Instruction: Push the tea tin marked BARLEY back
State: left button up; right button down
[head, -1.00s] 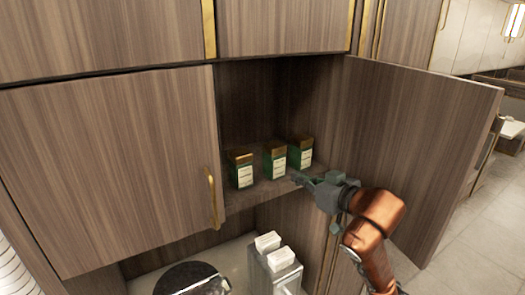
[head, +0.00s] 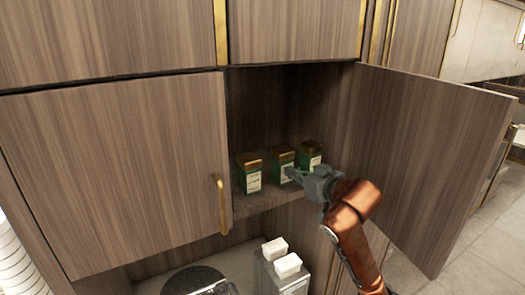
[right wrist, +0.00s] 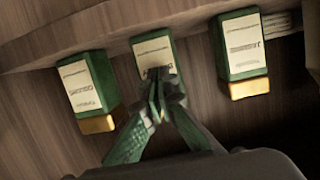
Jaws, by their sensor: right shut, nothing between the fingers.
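Three green tea tins with gold lids and pale labels stand in a row on the cabinet shelf: a left one (head: 250,176), a middle one (head: 282,160) and a right one (head: 309,153). My right gripper (head: 291,173) is shut and empty, its fingertips at the front of the middle tin. The right wrist view shows the tins upside down, with the shut fingertips (right wrist: 157,84) over the lower part of the middle tin's label (right wrist: 152,50). Contact is hard to tell. The label words are too blurred to read surely. My left gripper is out of view.
The right cabinet door (head: 430,150) stands open beside my right arm. The left door (head: 115,170) is closed. A grey box with white blocks (head: 288,266) and a dark round object (head: 195,280) are on the counter below.

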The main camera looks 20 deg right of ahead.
jog(key=shift+w+r+x, duration=0.15)
jog(key=shift+r+x, duration=0.4)
jog(key=shift+x, duration=1.85)
jog(key=shift+w+r+x, duration=0.15)
jog(key=shift+r+x, duration=0.45)
jog(key=shift+x, duration=1.8)
jog(key=shift+w+r+x, duration=0.1)
jog(key=shift+r+x, duration=0.45)
jog(key=shift+x, duration=1.8)
jog(key=shift+s+f+v, duration=0.1)
jog(key=shift+f+v, duration=0.35)
jog(key=shift+v, duration=1.5)
jog(key=shift+s+f+v, duration=0.15)
jog(key=shift+f+v, duration=0.35)
jog(key=shift+v, duration=1.5)
jog(key=shift+s+f+v, duration=0.1)
jog(key=shift+f+v, duration=0.35)
jog(key=shift+v, duration=1.5)
